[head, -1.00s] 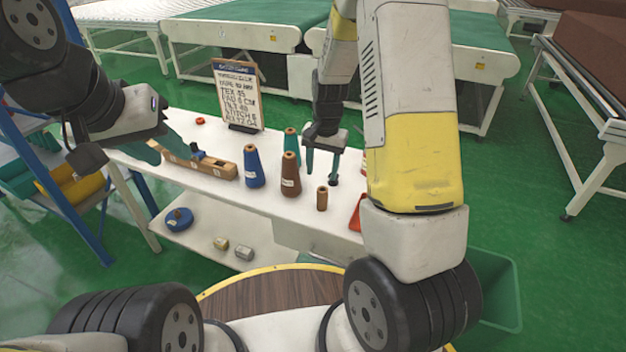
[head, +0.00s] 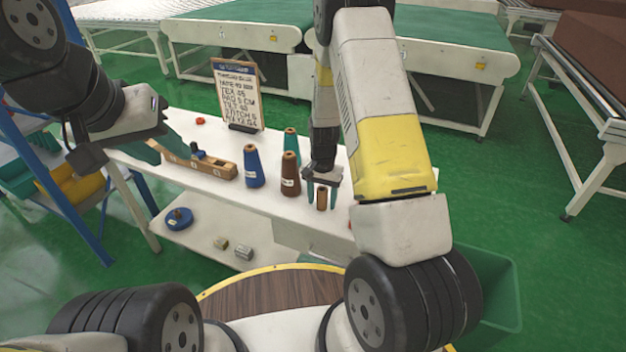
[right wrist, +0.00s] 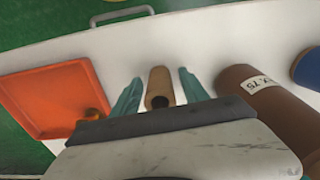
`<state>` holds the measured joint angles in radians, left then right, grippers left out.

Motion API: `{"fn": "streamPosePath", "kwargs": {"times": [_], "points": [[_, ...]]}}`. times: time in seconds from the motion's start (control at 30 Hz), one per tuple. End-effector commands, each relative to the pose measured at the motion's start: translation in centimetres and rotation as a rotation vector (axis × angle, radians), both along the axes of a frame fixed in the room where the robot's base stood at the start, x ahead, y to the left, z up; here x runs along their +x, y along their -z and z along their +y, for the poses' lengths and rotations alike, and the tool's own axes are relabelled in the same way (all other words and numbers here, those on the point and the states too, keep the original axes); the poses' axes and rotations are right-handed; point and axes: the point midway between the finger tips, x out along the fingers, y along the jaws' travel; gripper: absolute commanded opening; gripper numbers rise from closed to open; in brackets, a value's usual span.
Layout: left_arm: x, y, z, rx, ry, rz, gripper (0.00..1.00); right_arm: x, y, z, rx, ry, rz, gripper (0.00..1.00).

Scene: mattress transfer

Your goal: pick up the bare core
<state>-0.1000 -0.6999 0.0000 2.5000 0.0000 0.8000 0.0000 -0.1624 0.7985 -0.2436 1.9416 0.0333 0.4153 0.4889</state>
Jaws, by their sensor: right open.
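The bare core (head: 322,199) is a small brown tube standing upright on the white table (head: 272,204), right of the brown cone. In the right wrist view the bare core (right wrist: 160,88) lies between the two green fingers, with gaps showing on both sides. My right gripper (head: 321,203) is open around the core, and it also shows in the right wrist view (right wrist: 160,95). Whether the fingers touch the core cannot be told from the head view. My left gripper (head: 165,150) is at the left end of the table near the wooden holder; its jaw gap is unclear.
A brown cone (head: 290,176) labelled 75, a blue cone (head: 253,167) and a teal cone (head: 291,143) stand close by on the left. An orange tray (right wrist: 50,100) is on the core's other side. A sign (head: 238,95) stands behind.

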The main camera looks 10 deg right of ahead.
Motion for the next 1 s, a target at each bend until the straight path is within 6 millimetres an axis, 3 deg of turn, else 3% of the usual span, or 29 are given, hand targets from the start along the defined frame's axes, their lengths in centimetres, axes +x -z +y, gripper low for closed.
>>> {"fn": "streamPosePath", "kwargs": {"times": [0.13,0.3,0.4,0.77,1.0], "points": [[0.0,0.0,0.0,0.0,0.0,0.0,0.36,0.0,0.0,0.0,0.0,0.0,0.0,0.48],[0.0,0.0,0.0,0.0,0.0,0.0,0.36,0.0,0.0,0.0,0.0,0.0,0.0,0.15],[0.0,0.0,0.0,0.0,0.0,0.0,0.36,0.0,0.0,0.0,0.0,0.0,0.0,0.0],[0.0,0.0,0.0,0.0,0.0,0.0,0.36,0.0,-0.3,0.0,0.0,0.0,-0.001,0.0],[0.0,0.0,0.0,0.0,0.0,0.0,0.36,0.1,-2.5,0.0,0.001,-0.001,-0.003,0.0]]}}
